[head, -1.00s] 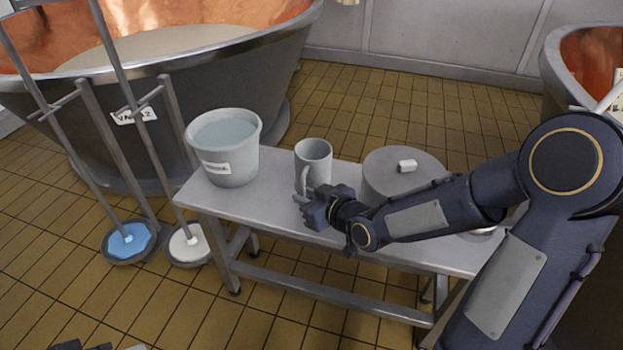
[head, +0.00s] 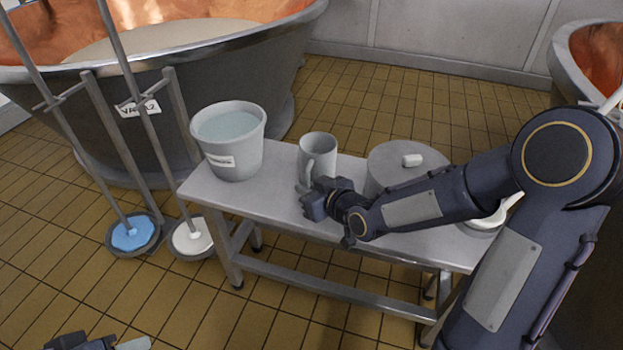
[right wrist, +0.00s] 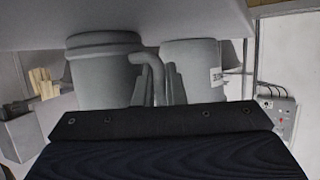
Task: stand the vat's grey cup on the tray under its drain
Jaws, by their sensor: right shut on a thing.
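The grey cup (head: 318,152) stands upright on the bench, between the bucket and a round grey drum. Its handle faces my right gripper (head: 314,194), which is shut on it at the near side. In the right wrist view the cup (right wrist: 103,72) shows with its curved handle (right wrist: 150,68) between the fingers (right wrist: 156,88). Part of my left gripper (head: 100,343) shows at the bottom left edge; its jaws cannot be made out. I cannot make out a drain or a tray under one.
The grey bench (head: 270,208) also bears a water-filled bucket (head: 234,160), the drum (head: 385,178) and a white-handled pan (head: 483,222). A copper-lined vat (head: 225,75) stands behind left. Poles with a blue pad (head: 133,233) and a white pad (head: 192,238) stand left.

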